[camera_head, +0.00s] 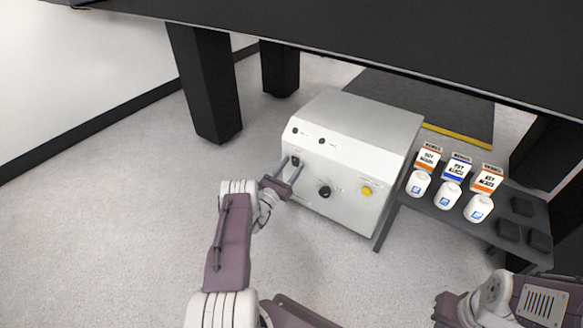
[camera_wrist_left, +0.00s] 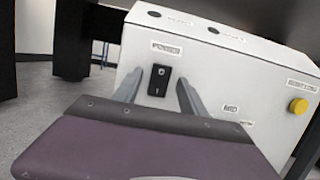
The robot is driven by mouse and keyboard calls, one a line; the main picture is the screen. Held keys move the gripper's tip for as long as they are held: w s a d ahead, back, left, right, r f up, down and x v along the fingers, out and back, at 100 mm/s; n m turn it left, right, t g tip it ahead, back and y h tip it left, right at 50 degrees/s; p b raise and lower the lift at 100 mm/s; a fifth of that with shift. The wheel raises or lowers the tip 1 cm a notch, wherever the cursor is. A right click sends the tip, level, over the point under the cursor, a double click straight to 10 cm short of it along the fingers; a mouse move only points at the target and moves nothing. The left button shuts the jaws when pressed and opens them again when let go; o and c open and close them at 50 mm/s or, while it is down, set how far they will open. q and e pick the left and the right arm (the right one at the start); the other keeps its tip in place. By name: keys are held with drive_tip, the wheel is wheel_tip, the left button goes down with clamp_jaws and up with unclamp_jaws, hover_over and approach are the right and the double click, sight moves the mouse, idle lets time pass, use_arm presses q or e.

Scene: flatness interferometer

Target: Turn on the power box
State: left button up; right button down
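The power box (camera_head: 345,150) is a white-grey box standing on the floor under a dark table. Its front panel carries a black rocker switch (camera_wrist_left: 159,80) under a POWER label, a black knob (camera_head: 325,192) and a yellow button (camera_head: 366,191). The switch also shows in the head view (camera_head: 295,161). My left gripper (camera_head: 290,166) is open in front of the panel, with one finger on each side of the switch in the wrist view and nothing between them. I cannot tell whether the fingertips touch the panel. My right arm shows at the lower right; its fingers cannot be made out.
A low dark stand (camera_head: 430,206) right of the box holds several small cartons and white bottles (camera_head: 447,195). Black table legs (camera_head: 205,85) stand behind the box. The floor (camera_head: 120,230) to the left is clear.

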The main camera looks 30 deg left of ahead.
use_arm(q)
drive_tip(key=shift+s+p, duration=0.25)
drive_tip(key=shift+p, duration=0.1)
drive_tip(key=p+v, duration=0.5)
drive_tip(key=v, duration=0.3)
drive_tip(key=shift+s, duration=0.25)
